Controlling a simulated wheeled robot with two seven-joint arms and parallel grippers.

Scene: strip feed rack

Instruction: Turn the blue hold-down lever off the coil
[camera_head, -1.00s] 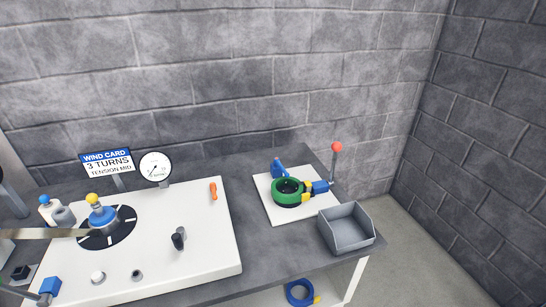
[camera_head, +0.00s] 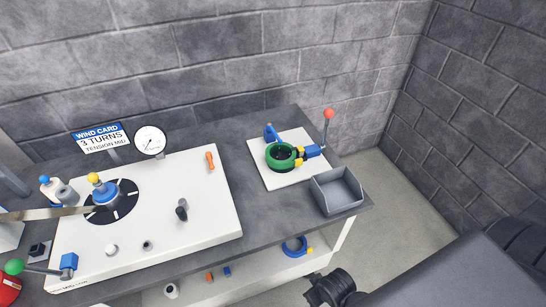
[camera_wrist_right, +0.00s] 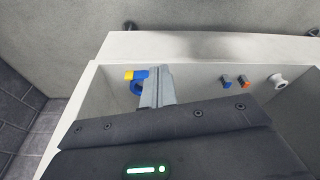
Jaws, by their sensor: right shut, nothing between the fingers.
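The green coil (camera_head: 281,155) sits on a white plate (camera_head: 266,176) at the right end of the bench. A blue block (camera_head: 312,151) with yellow parts stands at the coil's right edge, and a blue upright piece (camera_head: 270,132) stands behind it. I cannot tell which of these is the hold-down lever. My right arm comes in at the lower right of the head view, well apart from the coil. In the right wrist view my right gripper (camera_wrist_right: 156,84) is shut and empty, over the lower shelf. My left gripper is not in view.
A grey open bin (camera_head: 337,190) stands at the bench's right front corner, near the coil. A red-knobbed rod (camera_head: 328,114) rises behind the blue block. A blue ring (camera_head: 294,247) lies on the lower shelf. A white winding board (camera_head: 150,230) fills the left bench.

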